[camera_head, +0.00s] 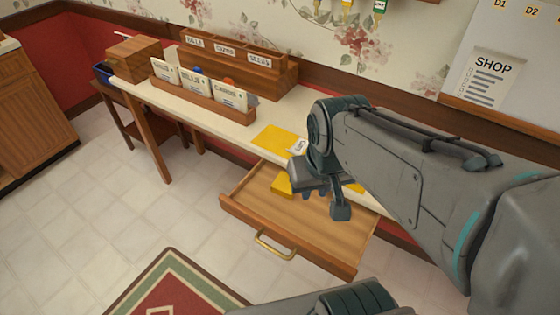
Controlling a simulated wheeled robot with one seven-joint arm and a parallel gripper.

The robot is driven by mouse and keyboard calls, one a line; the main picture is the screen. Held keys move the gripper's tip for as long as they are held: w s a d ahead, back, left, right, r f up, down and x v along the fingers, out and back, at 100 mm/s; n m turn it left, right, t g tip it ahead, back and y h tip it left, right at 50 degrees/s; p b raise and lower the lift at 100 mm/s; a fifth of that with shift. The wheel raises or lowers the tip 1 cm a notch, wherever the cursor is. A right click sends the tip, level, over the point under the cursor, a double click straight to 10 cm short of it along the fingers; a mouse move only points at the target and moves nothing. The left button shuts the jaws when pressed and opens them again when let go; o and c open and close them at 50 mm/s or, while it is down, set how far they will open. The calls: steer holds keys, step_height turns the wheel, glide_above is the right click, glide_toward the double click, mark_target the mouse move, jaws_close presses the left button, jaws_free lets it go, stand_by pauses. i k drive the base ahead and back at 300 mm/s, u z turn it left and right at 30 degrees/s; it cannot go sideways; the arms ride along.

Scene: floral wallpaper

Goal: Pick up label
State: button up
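A small white tag with dark marks (298,146), which looks like a label, lies at the edge of a yellow mat (275,139) on the counter. Its writing is too small to read, and my arm stands close to its right side. My gripper (322,196) hangs over the open drawer (318,228), in front of and below the tag. Its fingers look spread apart. A yellow item (282,187) lies in the drawer beside the left finger. Something small and blue shows between the fingers, partly hidden.
A wooden organizer (265,72) with labelled slots stands at the back of the counter (135,92). A card rack (215,104) stands before it. A wooden box (133,57) is at the far left. The drawer juts out over the tiled floor, near a rug (180,290).

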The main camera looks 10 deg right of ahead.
mark_target(301, 145)
steer(key=k, duration=0.5)
steer(key=u, duration=2)
steer(key=i, duration=1.05)
steer(key=z, duration=3)
steer(key=i, duration=0.5)
steer(key=u, duration=0.1)
